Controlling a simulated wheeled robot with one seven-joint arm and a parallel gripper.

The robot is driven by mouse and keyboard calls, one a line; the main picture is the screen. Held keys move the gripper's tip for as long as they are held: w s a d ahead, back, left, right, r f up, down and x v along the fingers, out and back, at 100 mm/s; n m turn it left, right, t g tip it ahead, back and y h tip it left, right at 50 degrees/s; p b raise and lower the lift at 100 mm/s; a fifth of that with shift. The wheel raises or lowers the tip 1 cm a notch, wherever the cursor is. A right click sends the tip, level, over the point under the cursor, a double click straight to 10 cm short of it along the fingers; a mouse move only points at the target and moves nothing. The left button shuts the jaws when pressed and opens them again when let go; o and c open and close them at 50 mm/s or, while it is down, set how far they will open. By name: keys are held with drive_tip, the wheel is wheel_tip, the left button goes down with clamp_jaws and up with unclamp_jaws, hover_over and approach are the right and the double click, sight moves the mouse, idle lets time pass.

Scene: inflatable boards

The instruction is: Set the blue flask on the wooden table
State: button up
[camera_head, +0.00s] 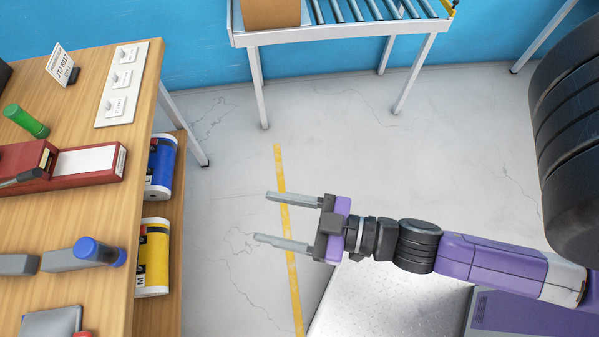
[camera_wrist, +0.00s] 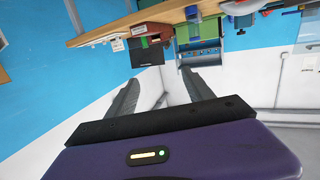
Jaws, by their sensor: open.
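The blue flask (camera_head: 110,256), dark blue with a brighter blue cap, is on the wooden table (camera_head: 110,215) at the left of the head view. I cannot tell surely whether it stands or lies. My gripper (camera_head: 262,216) is open and empty, over the floor to the right of the table and clear of the flask. Its fingers point left toward the table. In the wrist view, my gripper (camera_wrist: 160,78) is open with nothing between its fingers. A wooden edge (camera_wrist: 155,18) crosses the top there; I cannot make out the flask for sure.
A roller conveyor (camera_head: 340,30) stands behind. The floor between is clear.

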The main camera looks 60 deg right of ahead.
drive_tip(key=shift+o, duration=0.5)
drive_tip(key=s+d+r+m+g+h, duration=0.1)
drive_tip(key=s+d+r+m+h, duration=0.1)
drive_tip(key=s, duration=0.6)
drive_tip(key=shift+s+d+r+m+g+h, duration=0.3)
drive_tip(key=shift+s+d+r+m+h, duration=0.1)
drive_tip(key=shift+d+r+h, duration=0.4)
drive_tip(key=shift+a, duration=0.15)
drive_tip(key=shift+f, duration=0.1)
